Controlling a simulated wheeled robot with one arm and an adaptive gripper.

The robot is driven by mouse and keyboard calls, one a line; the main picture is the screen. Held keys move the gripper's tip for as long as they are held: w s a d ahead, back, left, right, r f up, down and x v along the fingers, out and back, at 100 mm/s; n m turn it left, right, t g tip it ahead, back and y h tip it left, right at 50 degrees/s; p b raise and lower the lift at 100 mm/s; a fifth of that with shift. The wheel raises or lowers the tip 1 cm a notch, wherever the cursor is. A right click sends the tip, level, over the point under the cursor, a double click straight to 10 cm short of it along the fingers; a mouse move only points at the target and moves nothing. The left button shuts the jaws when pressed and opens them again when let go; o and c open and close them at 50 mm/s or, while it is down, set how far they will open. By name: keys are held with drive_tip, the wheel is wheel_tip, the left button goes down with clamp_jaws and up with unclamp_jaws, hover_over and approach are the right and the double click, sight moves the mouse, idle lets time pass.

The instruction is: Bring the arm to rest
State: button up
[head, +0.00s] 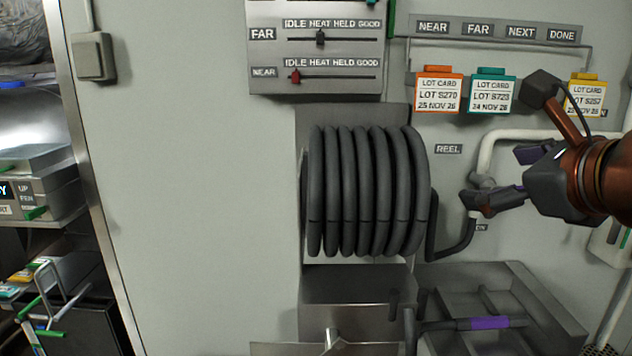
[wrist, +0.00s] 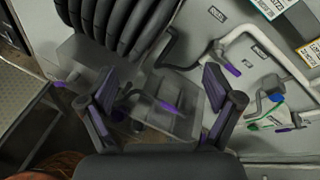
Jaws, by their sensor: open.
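My gripper (head: 500,177) is at the right of the head view, in front of the wall by the pipe, with its fingers pointing left. It is open and nothing is between its fingers. In the wrist view my gripper (wrist: 160,112) shows two spread fingers, with a grey bench and tray below and beyond them. The arm comes in from the right edge of the head view and covers part of the pipe and the yellow lot card (head: 585,95).
A black hose reel (head: 365,190) hangs left of my gripper. Below it are a steel box (head: 355,290) and a tray (head: 560,325) with a purple-gripped nozzle (head: 490,322). A white pipe (head: 487,155) runs close behind my gripper.

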drive_tip(key=s+a+f+n+g, duration=0.25)
drive_tip(key=f+n, duration=0.25)
drive_tip(key=f, duration=0.3)
drive_tip(key=s+a+f+n+g, duration=0.1)
drive_tip(key=a+f+n+g, duration=0.15)
drive_tip(key=f+n, duration=0.4)
drive_tip(key=s+a+f+n+g, duration=0.2)
drive_tip(key=f+n+g, duration=0.15)
drive_tip(key=f, duration=0.65)
drive_tip(key=s+d+f+n+g+h, duration=0.2)
drive_tip(key=s+f+n+g, duration=0.5)
drive_tip(key=s+f+n, duration=0.5)
drive_tip(key=shift+s+d+f+n, duration=0.2)
drive_tip(key=shift+s+f+n, duration=0.25)
drive_tip(key=shift+s, duration=0.75)
drive_tip(key=shift+c, duration=0.2)
